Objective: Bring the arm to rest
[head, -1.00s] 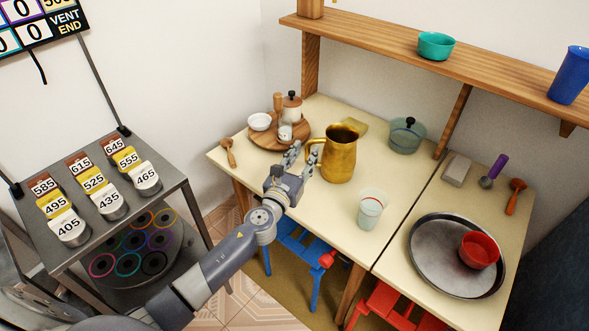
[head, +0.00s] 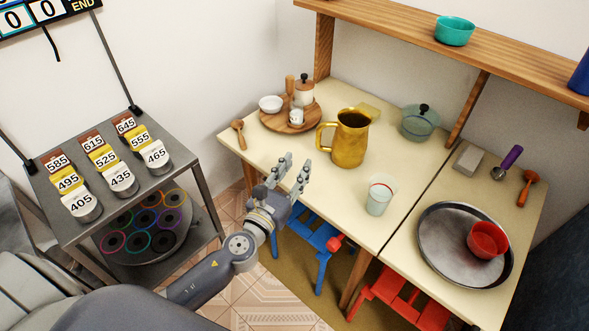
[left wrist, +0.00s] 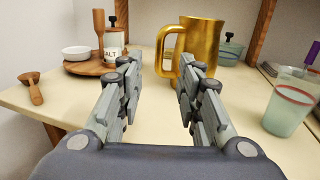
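My right gripper is not in view.
A wooden tray (head: 283,125) with small dishes, a wooden spoon (head: 239,133), a clear cup (head: 380,196) and a lidded glass pot (head: 419,124) stand on the table. A blue stool (head: 306,246) is below. A metal rack (head: 192,173) with numbered cylinders stands left.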

